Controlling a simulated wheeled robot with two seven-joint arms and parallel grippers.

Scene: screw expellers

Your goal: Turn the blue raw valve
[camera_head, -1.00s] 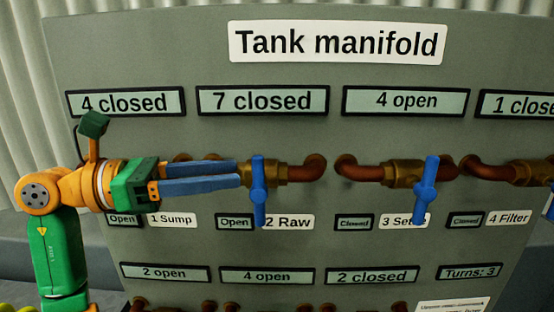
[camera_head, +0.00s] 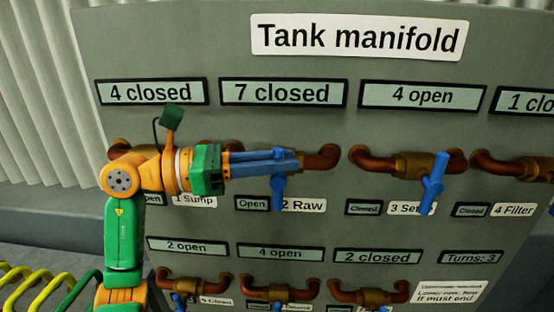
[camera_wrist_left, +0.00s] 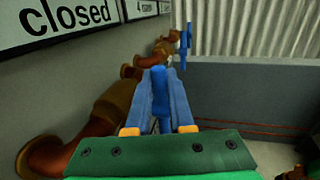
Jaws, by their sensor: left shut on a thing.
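The blue raw valve handle (camera_head: 278,190) hangs roughly upright on its brass pipe fitting, above the "2 Raw" label (camera_head: 303,205). The small display beside that label reads "Open". My left gripper (camera_head: 290,158) reaches in from the left, with its blue fingers at the upper part of the handle. In the left wrist view the handle (camera_wrist_left: 160,86) stands between the two fingers (camera_wrist_left: 160,98), which are shut on it. The fingers hide part of the handle and valve body. My right gripper is not in view.
The grey Tank manifold panel (camera_head: 215,35) carries displays and copper pipes. A lower row of valves (camera_head: 280,290) sits below. Yellow and green tubes (camera_head: 35,285) lie at lower left.

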